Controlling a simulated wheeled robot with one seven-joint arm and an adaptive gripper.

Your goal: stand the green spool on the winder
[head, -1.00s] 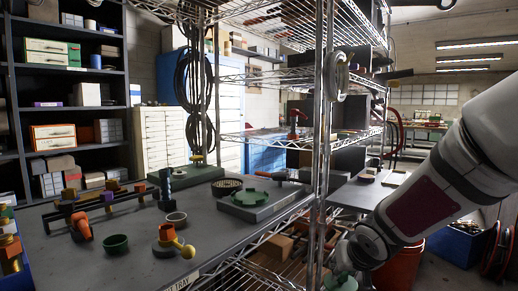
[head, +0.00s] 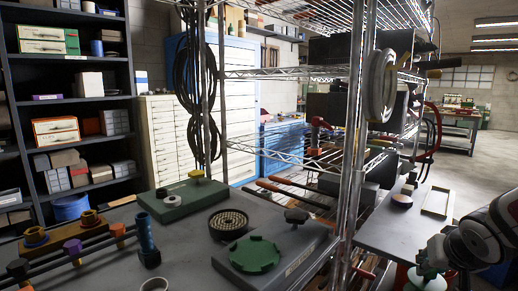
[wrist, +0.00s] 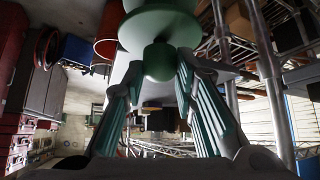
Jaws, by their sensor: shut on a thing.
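My gripper (wrist: 160,78) is shut on the green spool (wrist: 160,28), whose wide flange and rounded end show between the two fingers in the wrist view. In the head view the spool (head: 428,284) is at the bottom right, cut by the frame edge, below my wrist. A grey block with a notched green disc and a dark knob (head: 258,255) sits on the bench; it may be the winder, but I cannot tell for sure. The spool is apart from it, well to its right.
A green block with a yellow knob (head: 183,199) and a round dark grille (head: 229,222) stand behind the disc. A blue post (head: 147,238) and a rail with coloured pieces are left. A wire-shelf upright (head: 357,130) stands between bench and arm.

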